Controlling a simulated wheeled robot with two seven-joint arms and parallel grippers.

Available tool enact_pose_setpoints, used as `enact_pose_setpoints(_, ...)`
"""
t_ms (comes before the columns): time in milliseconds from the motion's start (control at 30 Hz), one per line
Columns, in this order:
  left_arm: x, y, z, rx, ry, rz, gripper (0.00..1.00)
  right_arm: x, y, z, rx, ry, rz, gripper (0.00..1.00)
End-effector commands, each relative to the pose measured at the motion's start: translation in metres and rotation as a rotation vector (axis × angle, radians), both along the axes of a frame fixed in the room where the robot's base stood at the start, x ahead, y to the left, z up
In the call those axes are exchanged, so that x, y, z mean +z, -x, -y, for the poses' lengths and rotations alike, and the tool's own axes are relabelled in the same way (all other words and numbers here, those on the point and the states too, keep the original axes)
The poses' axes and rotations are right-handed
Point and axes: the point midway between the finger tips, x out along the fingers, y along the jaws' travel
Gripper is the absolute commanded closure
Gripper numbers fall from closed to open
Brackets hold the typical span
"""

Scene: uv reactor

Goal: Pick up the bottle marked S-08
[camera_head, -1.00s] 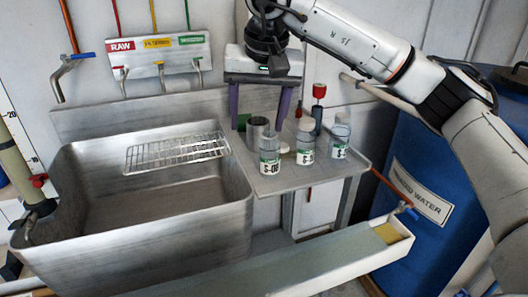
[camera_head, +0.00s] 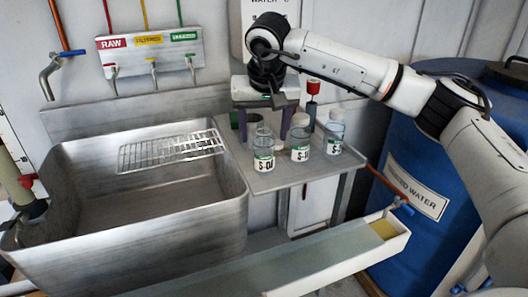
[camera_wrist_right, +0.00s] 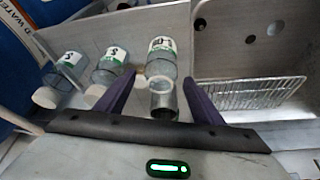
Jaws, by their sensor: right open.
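Three clear bottles with white-and-green labels stand on the metal side shelf (camera_head: 285,180). The front-left bottle (camera_head: 263,150) has a label starting "S-0"; its last character is unclear. The middle bottle (camera_head: 300,138) and right bottle (camera_head: 334,134) have labels I cannot fully read. My right gripper (camera_head: 265,128) is open, pointing down just behind the front-left bottle, with purple fingers apart. No contact is visible. My left gripper is out of view.
A steel sink (camera_head: 215,215) with a wire rack (camera_head: 170,151) lies left of the shelf. A red-topped item (camera_head: 313,100) stands behind the bottles. A blue drum (camera_head: 415,150) is at right, and a long trough (camera_head: 300,262) runs in front.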

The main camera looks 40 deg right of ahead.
Motion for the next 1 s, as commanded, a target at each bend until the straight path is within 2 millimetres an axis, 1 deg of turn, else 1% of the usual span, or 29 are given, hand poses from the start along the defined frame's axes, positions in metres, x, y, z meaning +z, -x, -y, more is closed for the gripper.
enact_pose_setpoints(200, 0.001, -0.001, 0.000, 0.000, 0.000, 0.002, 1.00, -0.001, 0.000, 0.000, 0.000, 0.000, 0.000, 0.38)
enact_pose_setpoints(267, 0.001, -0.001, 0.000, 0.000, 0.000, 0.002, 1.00, -0.001, 0.000, 0.000, 0.000, 0.000, 0.000, 0.48)
enact_pose_setpoints(500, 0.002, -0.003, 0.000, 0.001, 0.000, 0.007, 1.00, -0.001, 0.000, 0.000, 0.000, 0.000, 0.000, 0.89)
enact_pose_setpoints(533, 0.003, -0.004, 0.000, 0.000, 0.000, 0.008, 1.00, -0.001, 0.000, 0.000, 0.000, 0.000, 0.000, 0.93)
enact_pose_setpoints(733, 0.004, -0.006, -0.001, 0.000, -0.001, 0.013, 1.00, 0.000, 0.000, 0.000, 0.000, 0.001, 0.001, 0.93)
enact_pose_setpoints(800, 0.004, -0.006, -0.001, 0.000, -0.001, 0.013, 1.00, 0.004, -0.001, 0.000, -0.001, 0.000, 0.002, 0.93)
enact_pose_setpoints(867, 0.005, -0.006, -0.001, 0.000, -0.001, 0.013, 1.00, 0.010, -0.001, 0.000, -0.001, 0.000, 0.002, 0.93)
enact_pose_setpoints(1000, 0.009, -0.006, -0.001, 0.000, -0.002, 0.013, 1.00, 0.037, -0.001, 0.000, -0.002, -0.001, 0.005, 0.93)
